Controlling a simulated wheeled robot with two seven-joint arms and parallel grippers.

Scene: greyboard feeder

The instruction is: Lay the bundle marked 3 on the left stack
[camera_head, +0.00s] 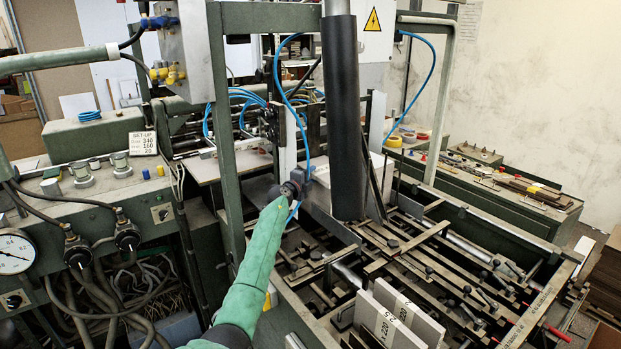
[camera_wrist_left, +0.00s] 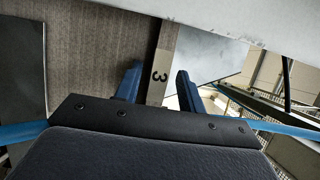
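My left gripper (camera_head: 293,186) reaches from the bottom centre into the machine, small and dark at the end of a green sleeve. In the left wrist view its two blue fingers (camera_wrist_left: 157,87) stand apart. A narrow grey-brown board edge marked 3 (camera_wrist_left: 160,75), the bundle, shows between them, with a light gap beside the right finger. I cannot tell whether either finger touches it. The 3 cannot be read in the head view. I cannot tell which pile is the left stack. My right gripper is not in view.
A dark padded tube (camera_head: 341,115) hangs close right of the gripper, and a green frame post (camera_head: 226,140) stands left. Upright pale board packs with printed labels (camera_head: 402,315) stand at the lower right among metal rails (camera_head: 420,255). A control panel with a gauge (camera_head: 14,252) is at left.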

